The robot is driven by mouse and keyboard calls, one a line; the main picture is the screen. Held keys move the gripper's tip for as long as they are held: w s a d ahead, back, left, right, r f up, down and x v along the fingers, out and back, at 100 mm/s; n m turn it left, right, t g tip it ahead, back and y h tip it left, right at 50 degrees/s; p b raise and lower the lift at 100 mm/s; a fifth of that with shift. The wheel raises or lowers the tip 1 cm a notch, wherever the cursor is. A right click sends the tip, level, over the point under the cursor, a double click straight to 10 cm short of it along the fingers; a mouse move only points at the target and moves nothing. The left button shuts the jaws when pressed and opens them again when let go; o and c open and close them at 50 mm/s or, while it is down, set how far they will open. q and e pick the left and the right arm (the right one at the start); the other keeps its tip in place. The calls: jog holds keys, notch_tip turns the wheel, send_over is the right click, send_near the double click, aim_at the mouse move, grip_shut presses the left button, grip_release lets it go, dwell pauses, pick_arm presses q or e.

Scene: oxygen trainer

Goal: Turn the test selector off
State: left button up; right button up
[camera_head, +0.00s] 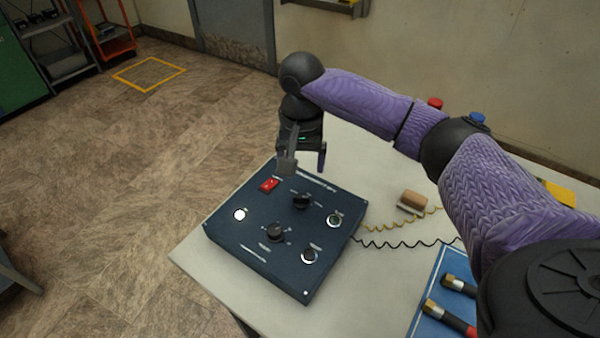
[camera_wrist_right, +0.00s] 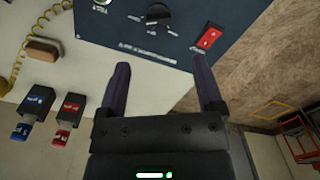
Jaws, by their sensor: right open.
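A dark blue control panel (camera_head: 285,265) lies on the pale table. It carries two black rotary knobs, a rear one (camera_head: 301,201) and a front one (camera_head: 275,233); the labels are too small to tell which is the test selector. The rear knob shows partly at the top of the right wrist view (camera_wrist_right: 157,12). A red rocker switch (camera_head: 269,184) sits near the panel's back left corner. My right gripper (camera_head: 305,166) is open and empty above the panel's far edge, apart from the knobs. It also shows in the right wrist view (camera_wrist_right: 161,68). My left gripper is out of view.
Two round pale-rimmed fittings (camera_head: 334,220) (camera_head: 309,256) and a white button (camera_head: 240,214) are on the panel. A brown block (camera_head: 414,199), coiled cords (camera_head: 400,243) and a blue tray (camera_head: 424,292) with brass-ended parts lie to the right. Floor left of the table is open.

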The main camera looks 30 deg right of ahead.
aim_at(301, 196)
jog(key=f+b, duration=0.1)
jog(key=f, duration=0.1)
jog(key=f+b, duration=0.1)
jog(key=f, duration=0.2)
jog(key=f+b, duration=0.1)
jog(key=f, duration=0.2)
jog(key=shift+s+a, duration=0.1)
jog(key=shift+s, duration=0.15)
jog(key=shift+f, duration=0.35)
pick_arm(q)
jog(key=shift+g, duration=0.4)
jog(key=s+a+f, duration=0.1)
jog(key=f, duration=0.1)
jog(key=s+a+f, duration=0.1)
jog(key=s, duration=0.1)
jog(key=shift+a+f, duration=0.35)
